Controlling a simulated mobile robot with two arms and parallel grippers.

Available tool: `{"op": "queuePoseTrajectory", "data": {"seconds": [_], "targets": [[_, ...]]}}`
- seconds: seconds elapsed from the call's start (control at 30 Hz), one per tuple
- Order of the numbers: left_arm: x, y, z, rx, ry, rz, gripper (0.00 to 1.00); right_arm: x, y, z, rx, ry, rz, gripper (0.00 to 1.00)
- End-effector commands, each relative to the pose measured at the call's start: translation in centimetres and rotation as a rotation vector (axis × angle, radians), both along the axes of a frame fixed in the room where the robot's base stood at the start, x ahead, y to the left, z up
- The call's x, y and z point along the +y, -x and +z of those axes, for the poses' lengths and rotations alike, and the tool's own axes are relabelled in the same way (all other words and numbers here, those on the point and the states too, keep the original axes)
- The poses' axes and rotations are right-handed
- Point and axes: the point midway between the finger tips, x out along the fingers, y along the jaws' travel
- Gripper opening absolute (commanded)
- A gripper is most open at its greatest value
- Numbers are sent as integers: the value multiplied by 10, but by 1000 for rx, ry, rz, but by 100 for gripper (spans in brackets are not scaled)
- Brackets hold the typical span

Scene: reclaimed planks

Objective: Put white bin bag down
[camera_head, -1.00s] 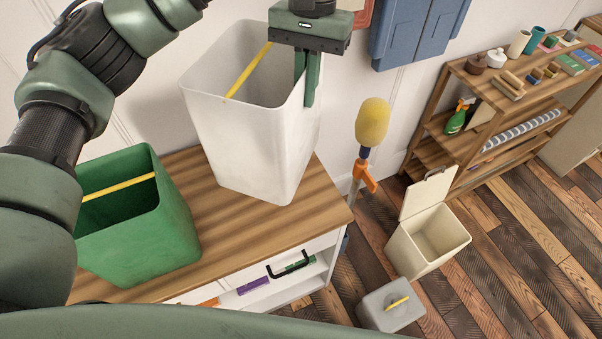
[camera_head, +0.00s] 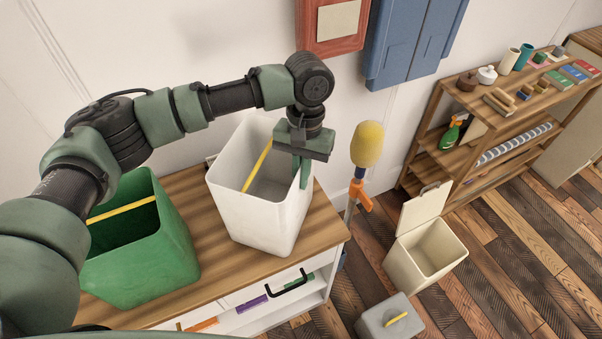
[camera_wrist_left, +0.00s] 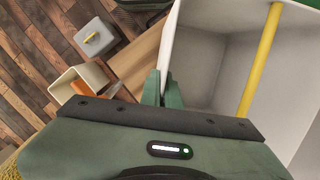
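The white bin (camera_head: 262,215) is a tall, open, square-topped container with a yellow bar across its inside. It stands upright over the right part of the wooden cabinet top (camera_head: 222,262); its base appears to rest there, though a small gap cannot be ruled out. My left gripper (camera_head: 303,172) points down at the bin's right rim, its fingers closed about the wall. The wrist view shows the fingers (camera_wrist_left: 162,88) at the rim of the white bin (camera_wrist_left: 215,65), with the yellow bar inside. No separate bag is distinguishable. My right gripper is not in view.
A green bin (camera_head: 145,250) with a yellow bar stands left of the white bin. A partly open drawer (camera_head: 270,308) is below. A yellow-headed duster (camera_head: 367,145), cream lidded bin (camera_head: 427,250) and grey box (camera_head: 390,318) are to the right.

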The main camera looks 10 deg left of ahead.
Motion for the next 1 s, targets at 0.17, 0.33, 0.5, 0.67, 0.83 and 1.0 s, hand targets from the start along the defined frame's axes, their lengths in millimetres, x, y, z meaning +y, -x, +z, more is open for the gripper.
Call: {"op": "queuePoseTrajectory", "data": {"seconds": [0.17,0.33,0.5,0.67,0.83,1.0], "targets": [[0,0,0,-1,0,0,0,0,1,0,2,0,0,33],[0,0,-2,1,0,0,0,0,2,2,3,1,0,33],[0,0,-2,0,0,0,24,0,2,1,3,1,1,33],[0,0,-2,0,0,0,24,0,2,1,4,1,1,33],[0,-1,3,-2,0,0,24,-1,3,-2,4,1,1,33],[-2,-6,30,-4,2,0,24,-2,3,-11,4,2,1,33]]}}
